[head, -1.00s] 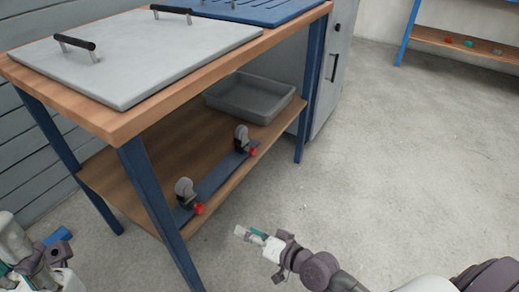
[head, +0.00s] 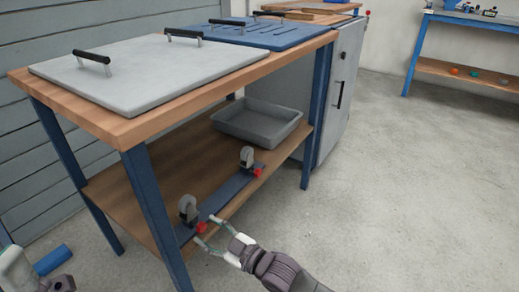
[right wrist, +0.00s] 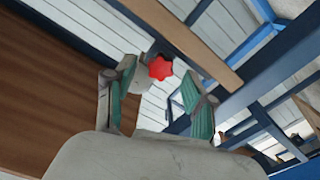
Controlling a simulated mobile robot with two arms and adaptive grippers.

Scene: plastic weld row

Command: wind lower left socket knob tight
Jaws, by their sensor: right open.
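Two grey sockets with red knobs stand on a dark blue rail (head: 214,202) along the front of the lower shelf. The left socket (head: 188,207) has its red knob (head: 201,228) facing out at the shelf's front edge; the right socket (head: 247,156) has another red knob (head: 258,172). My right gripper (head: 208,230) is open in front of the left socket, its fingertips spread to either side of the left knob. In the right wrist view, the star-shaped red knob (right wrist: 160,68) shows beyond and between the open fingers (right wrist: 156,88), with no clear contact.
A grey bin (head: 257,122) sits farther back on the wooden lower shelf (head: 120,190). A blue table leg (head: 155,220) stands close left of the left socket. The floor to the right is clear.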

